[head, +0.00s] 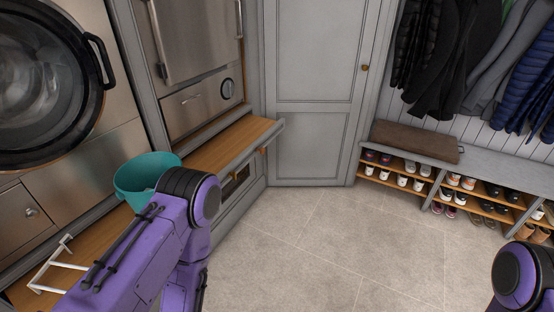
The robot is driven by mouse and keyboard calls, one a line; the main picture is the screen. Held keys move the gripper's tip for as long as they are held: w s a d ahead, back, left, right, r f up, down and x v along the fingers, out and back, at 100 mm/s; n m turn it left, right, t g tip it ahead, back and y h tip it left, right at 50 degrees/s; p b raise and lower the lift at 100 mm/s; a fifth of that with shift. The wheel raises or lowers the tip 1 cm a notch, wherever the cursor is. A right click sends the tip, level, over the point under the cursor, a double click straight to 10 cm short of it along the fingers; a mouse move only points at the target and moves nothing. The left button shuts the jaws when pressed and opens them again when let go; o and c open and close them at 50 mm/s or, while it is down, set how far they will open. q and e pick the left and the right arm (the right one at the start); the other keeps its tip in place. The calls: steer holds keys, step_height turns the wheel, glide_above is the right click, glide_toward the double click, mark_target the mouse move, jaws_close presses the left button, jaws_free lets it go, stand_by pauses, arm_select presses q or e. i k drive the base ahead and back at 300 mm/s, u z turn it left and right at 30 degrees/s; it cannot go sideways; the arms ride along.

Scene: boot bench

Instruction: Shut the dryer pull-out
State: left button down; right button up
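A pull-out with a wooden top (225,143) stands out below the steel appliance (200,110) with the round dial, which I take to be the dryer. Its grey front edge (262,140) juts toward the room, with a small brown knob or handle beneath. My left arm, purple with a black joint, crosses the lower left and covers part of the cabinet below. Neither of my grippers shows. Only a purple and black joint of my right arm shows at the lower right edge.
A teal tub (147,174) and a white wire rack (52,265) are on the wooden surface at the left, below the round-door washer (45,75). A shoe bench (490,172) and hanging coats (475,60) are at the right. The tiled floor (330,245) between is clear.

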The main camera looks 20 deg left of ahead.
mark_target(232, 148)
steer(key=u, duration=0.05)
steer(key=i, duration=0.8)
steer(key=u, duration=0.8)
steer(key=i, duration=0.7)
